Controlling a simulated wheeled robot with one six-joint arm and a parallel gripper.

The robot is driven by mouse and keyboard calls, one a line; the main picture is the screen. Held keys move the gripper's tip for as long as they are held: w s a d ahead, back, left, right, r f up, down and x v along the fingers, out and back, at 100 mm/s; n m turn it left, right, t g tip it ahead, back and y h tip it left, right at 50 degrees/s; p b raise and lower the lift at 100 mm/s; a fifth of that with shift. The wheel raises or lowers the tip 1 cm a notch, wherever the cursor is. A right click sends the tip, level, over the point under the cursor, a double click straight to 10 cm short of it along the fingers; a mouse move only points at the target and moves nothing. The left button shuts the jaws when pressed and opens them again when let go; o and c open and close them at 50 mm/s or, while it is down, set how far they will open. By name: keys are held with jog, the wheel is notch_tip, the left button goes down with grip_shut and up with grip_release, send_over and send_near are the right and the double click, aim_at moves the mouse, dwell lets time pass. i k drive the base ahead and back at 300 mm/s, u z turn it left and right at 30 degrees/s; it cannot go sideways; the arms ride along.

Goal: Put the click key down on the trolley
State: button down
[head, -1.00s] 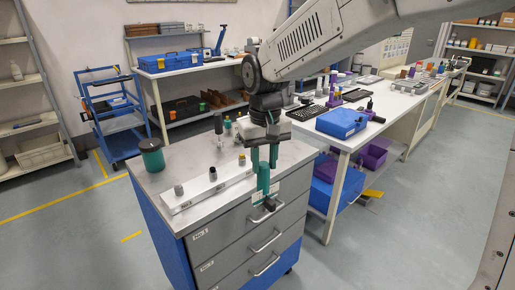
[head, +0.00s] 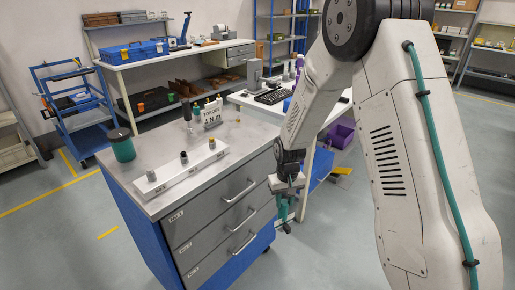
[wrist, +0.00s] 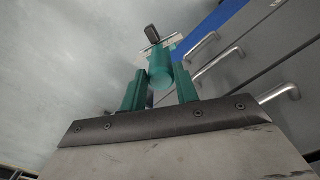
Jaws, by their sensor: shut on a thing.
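My gripper (wrist: 160,88) is shut on the click key (wrist: 160,70). The key shows a round green handle between the green fingers, with a pale plate and a dark end beyond it. In the head view my gripper (head: 284,207) hangs in front of the right part of the trolley's drawers, lower than the top; the key is small and partly hidden there. Nothing held touches the top.
Drawer handles (head: 238,192) stick out near my gripper. A workbench (head: 243,97) stands behind right.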

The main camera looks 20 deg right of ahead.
aim_at(253, 134)
jog(key=u, duration=0.1)
jog(key=k, duration=0.35)
jog(key=z, duration=1.1)
jog(key=i, duration=1.05)
jog(key=u, duration=0.2)
